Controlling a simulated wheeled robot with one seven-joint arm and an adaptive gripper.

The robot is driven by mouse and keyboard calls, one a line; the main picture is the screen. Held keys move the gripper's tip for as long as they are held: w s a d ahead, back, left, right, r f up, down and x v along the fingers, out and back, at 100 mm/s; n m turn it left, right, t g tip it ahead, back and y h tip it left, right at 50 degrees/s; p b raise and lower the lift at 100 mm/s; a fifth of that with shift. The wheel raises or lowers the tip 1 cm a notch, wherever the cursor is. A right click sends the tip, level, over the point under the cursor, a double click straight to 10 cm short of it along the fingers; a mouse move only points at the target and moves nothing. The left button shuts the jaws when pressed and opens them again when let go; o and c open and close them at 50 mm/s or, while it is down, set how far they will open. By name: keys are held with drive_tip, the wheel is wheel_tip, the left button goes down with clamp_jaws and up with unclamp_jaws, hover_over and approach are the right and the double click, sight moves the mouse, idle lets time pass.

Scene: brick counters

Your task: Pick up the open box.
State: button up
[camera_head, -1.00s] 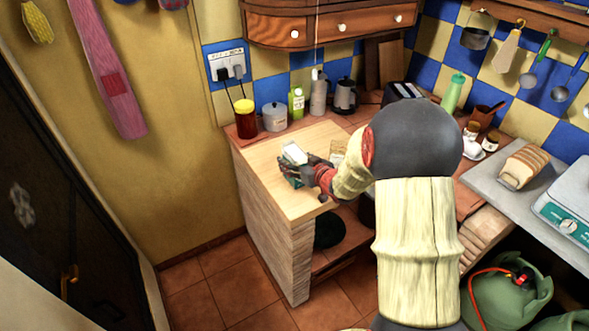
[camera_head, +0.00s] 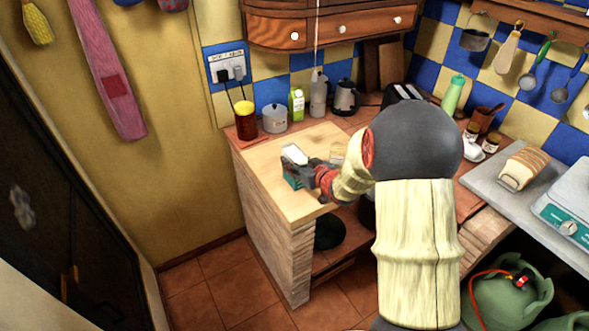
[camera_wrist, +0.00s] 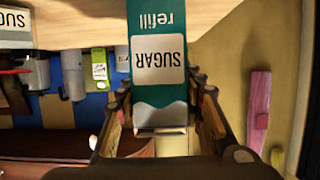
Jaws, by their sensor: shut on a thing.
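The open box (camera_head: 292,180) is teal with a white top part and stands at the left end of the wooden counter.
Another labelled package (camera_wrist: 15,22) shows at the wrist view's left edge. The counter's front-left is clear.

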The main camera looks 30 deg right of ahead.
sight(293, 153)
clamp_jaws()
drive_tip(key=shift+r, duration=0.1)
drive_tip(key=shift+r+p, duration=0.3)
drive_tip(key=shift+r, duration=0.25)
wheel_tip(293, 153, up, 2)
drive_tip(key=shift+r+p, duration=0.1)
drive_tip(key=shift+p, duration=0.3)
drive_tip(key=s+r+p, duration=0.6)
drive_tip(key=s+r, duration=0.3)
drive_tip(key=s, duration=0.5)
drive_tip(key=shift+d+r, duration=0.25)
drive_tip(key=shift+r, duration=0.05)
